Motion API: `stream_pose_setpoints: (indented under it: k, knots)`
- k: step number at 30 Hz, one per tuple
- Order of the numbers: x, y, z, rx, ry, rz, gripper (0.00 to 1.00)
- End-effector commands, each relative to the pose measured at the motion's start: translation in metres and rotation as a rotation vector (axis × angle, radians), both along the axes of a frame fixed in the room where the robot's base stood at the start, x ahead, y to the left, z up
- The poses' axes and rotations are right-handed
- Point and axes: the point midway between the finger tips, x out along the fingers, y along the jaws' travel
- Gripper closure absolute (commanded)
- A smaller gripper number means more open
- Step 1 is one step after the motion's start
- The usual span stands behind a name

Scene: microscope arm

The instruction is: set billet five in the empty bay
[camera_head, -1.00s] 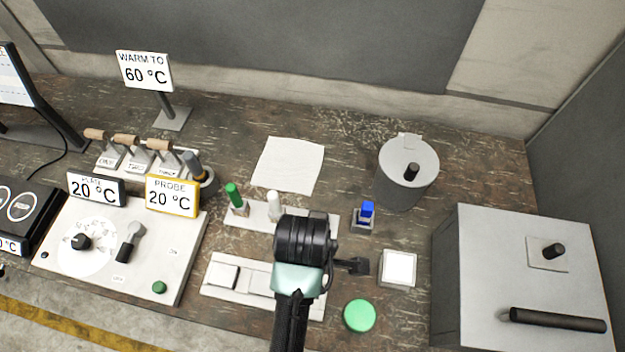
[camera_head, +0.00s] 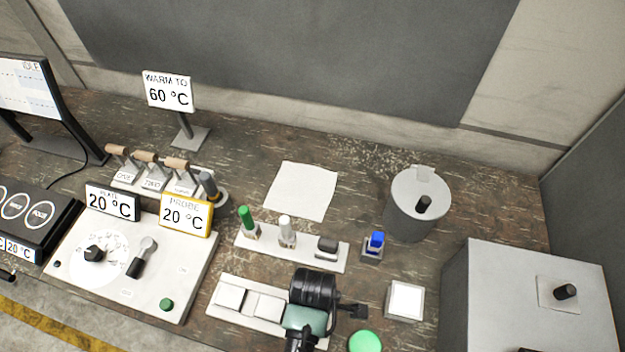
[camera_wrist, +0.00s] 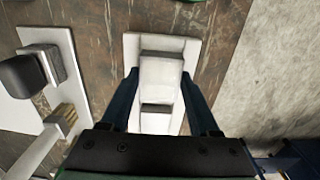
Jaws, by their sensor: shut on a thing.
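The white tray (camera_head: 222,309) lies near the table's front edge, with pale blocks in its left and middle parts. My gripper (camera_head: 318,312) is over its right end and hides that part in the head view. In the wrist view my gripper (camera_wrist: 160,72) is shut on a pale block (camera_wrist: 160,76), lined up with the white tray (camera_wrist: 192,46). A dark gap shows beside the block. No number is readable on it, and I cannot tell whether it rests fully on the tray.
Behind the tray stands a rack (camera_head: 265,245) with green, white and black handled pieces. A blue-handled piece (camera_head: 374,245), a white square block (camera_head: 405,300) and a green disc (camera_head: 365,342) are to the right. A grey canister (camera_head: 420,205) and a large grey box (camera_head: 530,300) stand farther right.

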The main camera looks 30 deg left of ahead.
Motion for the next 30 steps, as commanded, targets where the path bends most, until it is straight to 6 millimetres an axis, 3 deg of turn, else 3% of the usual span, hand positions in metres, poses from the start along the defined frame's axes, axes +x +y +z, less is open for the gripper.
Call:
stream_pose_setpoints:
  k: [14,15,18,20,30]
  knots:
    - [0.001,0.0,-0.011,0.001,-0.002,0.0,1.0]
    - [0.0,0.0,-0.011,0.0,0.0,0.0,0.36]
    - [0.0,0.0,-0.011,0.0,0.0,0.0,0.18]
    - [0.0,0.0,-0.011,0.0,0.0,0.0,0.08]
    - [0.0,0.0,-0.008,0.0,0.0,0.0,0.08]
